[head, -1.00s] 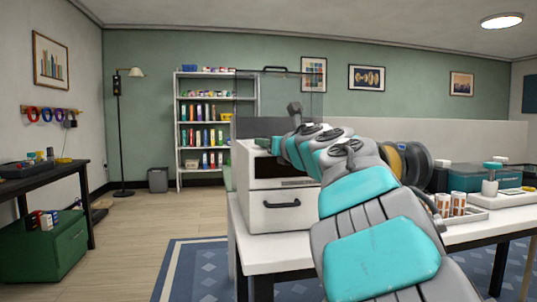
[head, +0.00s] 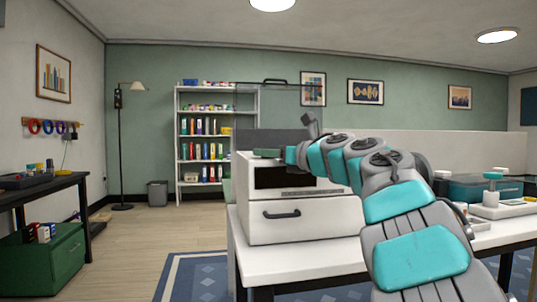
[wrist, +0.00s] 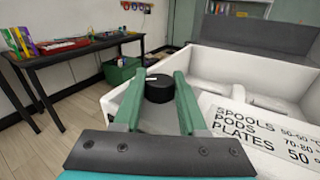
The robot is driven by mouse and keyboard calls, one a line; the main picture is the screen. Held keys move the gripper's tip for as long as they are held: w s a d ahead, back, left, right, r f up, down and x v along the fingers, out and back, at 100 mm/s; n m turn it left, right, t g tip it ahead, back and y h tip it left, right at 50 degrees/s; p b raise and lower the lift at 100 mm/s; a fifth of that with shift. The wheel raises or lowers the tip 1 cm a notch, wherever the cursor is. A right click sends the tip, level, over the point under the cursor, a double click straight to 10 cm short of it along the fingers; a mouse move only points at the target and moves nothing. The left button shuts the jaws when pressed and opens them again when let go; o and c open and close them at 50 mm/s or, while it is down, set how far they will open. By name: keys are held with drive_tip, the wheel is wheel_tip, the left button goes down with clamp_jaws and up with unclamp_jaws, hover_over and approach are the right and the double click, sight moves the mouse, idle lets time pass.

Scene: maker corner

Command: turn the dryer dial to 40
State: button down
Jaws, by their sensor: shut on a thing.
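The dryer is a white box (head: 262,230) on the white table, with a dark window in its front and a clear lid (head: 275,102) standing up. The black round dial (wrist: 159,88) shows in the wrist view at the dryer's near corner. A small white mark is on its top; I cannot read a setting. My gripper (wrist: 158,78) has its two green fingers on either side of the dial, shut on it. In the head view my gripper (head: 267,153) is at the dryer's top front edge, and the dial cannot be made out.
A printed label (wrist: 255,135) listing spools, pods and plates lies beside the dial. The open dryer interior (wrist: 240,85) is beyond.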

drive_tip(key=shift+c, duration=2.3)
unclamp_jaws()
drive_tip(key=v, duration=0.7)
drive_tip(key=shift+s+d+b, duration=0.25)
drive_tip(key=shift+d+b, duration=0.05)
drive_tip(key=shift+b, duration=0.15)
drive_tip(key=shift+r, duration=0.15)
